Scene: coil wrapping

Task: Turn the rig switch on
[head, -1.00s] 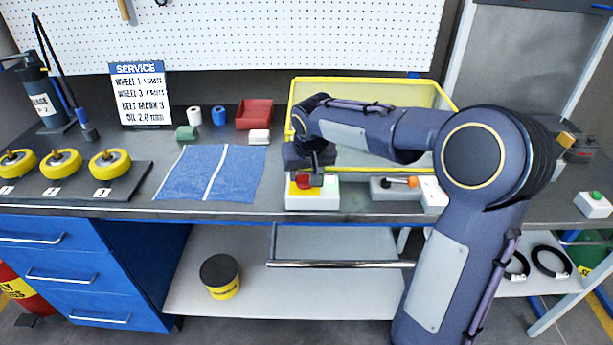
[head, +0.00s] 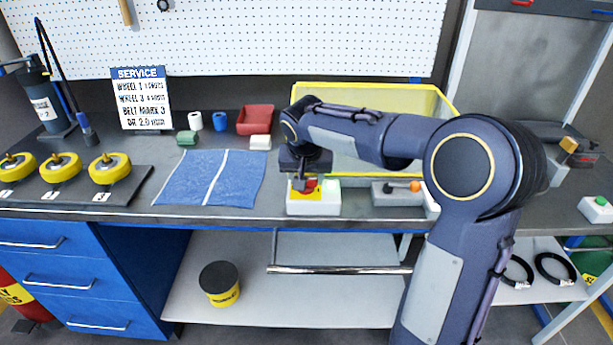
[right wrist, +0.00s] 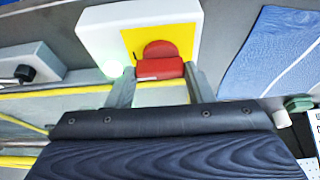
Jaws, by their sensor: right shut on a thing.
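The rig switch is a white box (head: 326,208) with a yellow plate at the bench's front edge. Its red knob (right wrist: 160,62) sits on the yellow plate, and a pale green button (right wrist: 113,68) is beside it. My right gripper (head: 307,183) reaches down over the box. In the right wrist view its two fingers (right wrist: 158,82) are on either side of the red knob, shut on it. My left gripper is in no view.
A grey box with an orange-tipped lever (head: 415,186) stands right of the switch. A yellow-framed clear guard (head: 420,98) is behind. A blue cloth (head: 190,178) lies left. Yellow wheels (head: 109,168) sit on a dark rack at far left.

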